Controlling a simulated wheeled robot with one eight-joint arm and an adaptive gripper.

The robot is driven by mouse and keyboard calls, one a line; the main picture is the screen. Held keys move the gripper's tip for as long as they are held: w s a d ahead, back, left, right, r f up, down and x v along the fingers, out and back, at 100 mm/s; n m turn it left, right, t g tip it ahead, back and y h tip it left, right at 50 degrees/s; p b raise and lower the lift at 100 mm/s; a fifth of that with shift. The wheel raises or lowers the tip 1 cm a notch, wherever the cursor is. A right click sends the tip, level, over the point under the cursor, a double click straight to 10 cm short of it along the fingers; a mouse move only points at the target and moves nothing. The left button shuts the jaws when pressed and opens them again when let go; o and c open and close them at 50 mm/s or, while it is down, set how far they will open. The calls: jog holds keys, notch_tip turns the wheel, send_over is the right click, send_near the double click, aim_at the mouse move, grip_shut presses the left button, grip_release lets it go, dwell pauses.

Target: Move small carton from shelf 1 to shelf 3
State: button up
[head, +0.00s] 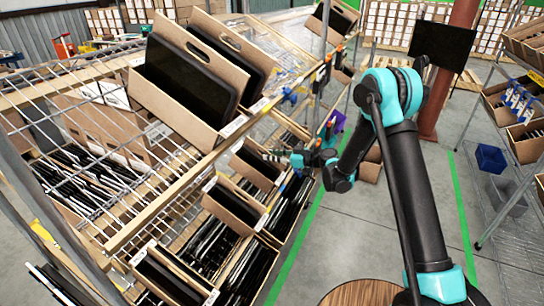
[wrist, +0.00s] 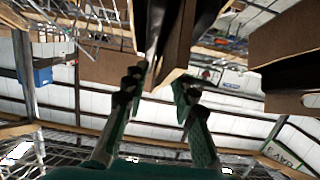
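Several brown cartons with dark flat contents stand tilted on the wire rack at the left in the head view. A small carton (head: 256,166) sits on the middle level, just left of my gripper (head: 283,157). In the wrist view, my gripper (wrist: 158,92) has its two fingers apart. A brown carton's wall (wrist: 178,48) with a pale lower edge extends down toward the space between the fingertips. I see no clear grip on it. The carton's far side is hidden. Which levels are shelf 1 and shelf 3 cannot be told.
A large carton (head: 160,97) with black panels stands on the upper level. Other small cartons (head: 232,207) sit close below my gripper. In the wrist view, another carton (wrist: 290,50) is at the right. Open floor (head: 335,235) lies right of the rack.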

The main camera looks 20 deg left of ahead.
jog(key=v, duration=1.2)
jog(key=shift+r, duration=0.1)
jog(key=s+d+r+m+t+h, duration=0.15)
jog(key=s+d+m+h, duration=0.25)
jog(key=d, duration=0.5)
jog(key=s+d+r+m+t+h, duration=0.1)
jog(key=s+d+r+m+h, duration=0.2)
jog(key=d, duration=0.7)
jog(key=s+d+f+m+h, duration=0.2)
jog(key=s+d+m+h, duration=0.2)
jog(key=s+d, duration=0.5)
jog(key=s+d+f+m+h, duration=0.2)
jog(key=s+d+m+h, duration=0.2)
jog(key=s+d, duration=0.6)
jog(key=d+m, duration=0.2)
jog(key=d, duration=0.1)
jog(key=shift+h, duration=0.4)
